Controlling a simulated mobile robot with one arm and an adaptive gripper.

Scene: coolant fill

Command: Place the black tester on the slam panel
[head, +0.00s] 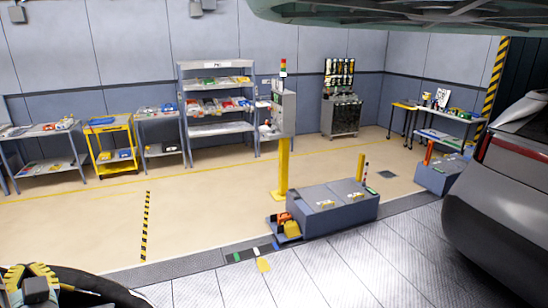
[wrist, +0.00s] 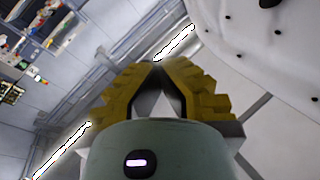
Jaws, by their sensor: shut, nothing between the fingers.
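My gripper, with thick yellow fingers (wrist: 158,67), is shut and empty in the wrist view; its fingertips meet. Yellow fingers (head: 29,272) also show at the bottom left corner of the head view, far from the shelves and benches. I cannot pick out the black tester in either view; items on the shelves and benches are too small to tell apart. I cannot tell which surface is the slam panel.
A grey floor unit (head: 335,207) stands beside a yellow post with a grey box (head: 284,112). A shelf rack (head: 214,130), a yellow cart (head: 111,160) and benches line the back wall. A dark car (head: 513,175) fills the right. The tan floor between is open.

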